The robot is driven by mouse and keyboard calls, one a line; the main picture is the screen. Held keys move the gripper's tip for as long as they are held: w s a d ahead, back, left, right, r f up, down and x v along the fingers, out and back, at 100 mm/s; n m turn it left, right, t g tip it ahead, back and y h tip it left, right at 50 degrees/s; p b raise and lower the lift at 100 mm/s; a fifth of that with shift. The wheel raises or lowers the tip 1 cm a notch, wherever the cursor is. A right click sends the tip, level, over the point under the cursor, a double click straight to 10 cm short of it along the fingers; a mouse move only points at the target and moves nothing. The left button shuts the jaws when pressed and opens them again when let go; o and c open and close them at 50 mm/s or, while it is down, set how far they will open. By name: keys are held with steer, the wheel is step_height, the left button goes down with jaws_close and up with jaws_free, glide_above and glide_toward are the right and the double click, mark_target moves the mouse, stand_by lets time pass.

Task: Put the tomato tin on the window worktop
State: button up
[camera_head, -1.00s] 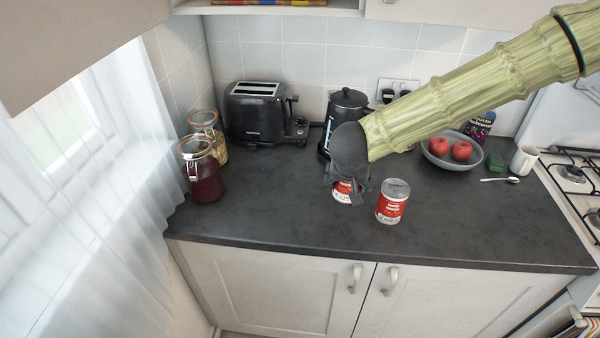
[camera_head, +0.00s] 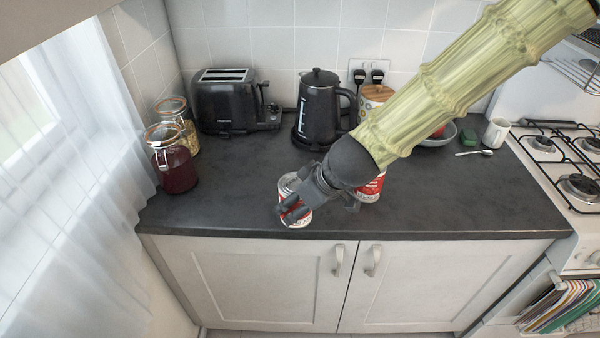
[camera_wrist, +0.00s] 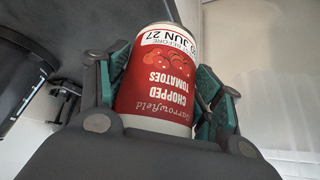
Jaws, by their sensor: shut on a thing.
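A tomato tin (camera_head: 290,187) with a red and white label is held in my gripper (camera_head: 293,211), above or on the dark worktop (camera_head: 235,195) near its front edge; I cannot tell if its base touches. The wrist view shows the tin (camera_wrist: 160,85) between both fingers, its "chopped tomatoes" label upside down in the picture. A second red-labelled tin (camera_head: 371,189) stands on the worktop just right of my gripper, partly hidden by my arm. The worktop runs to the curtained window at left.
Two clip-top jars, one dark red (camera_head: 173,168) and one of dry food (camera_head: 177,117), stand by the curtain (camera_head: 85,150). A toaster (camera_head: 229,100), kettle (camera_head: 319,110) and canister (camera_head: 374,98) line the back. The hob (camera_head: 570,165) is at right. Worktop between jars and tin is clear.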

steer(key=w+p, duration=0.1)
steer(key=w, duration=0.3)
steer(key=w+d+p, duration=0.1)
steer(key=w, duration=0.3)
steer(key=w+d+p, duration=0.1)
steer(key=w, duration=0.3)
steer(key=shift+d+f+p, duration=0.15)
steer(key=shift+f+p, duration=0.2)
steer(key=shift+f, duration=0.05)
steer(key=shift+w+f, duration=0.1)
steer(key=shift+f, duration=1.75)
steer(key=shift+f, duration=0.2)
steer(key=o, duration=1.4)
steer(key=shift+c, duration=0.2)
steer(key=shift+r, duration=0.1)
steer(key=shift+r, duration=0.2)
steer(key=v, duration=1.2)
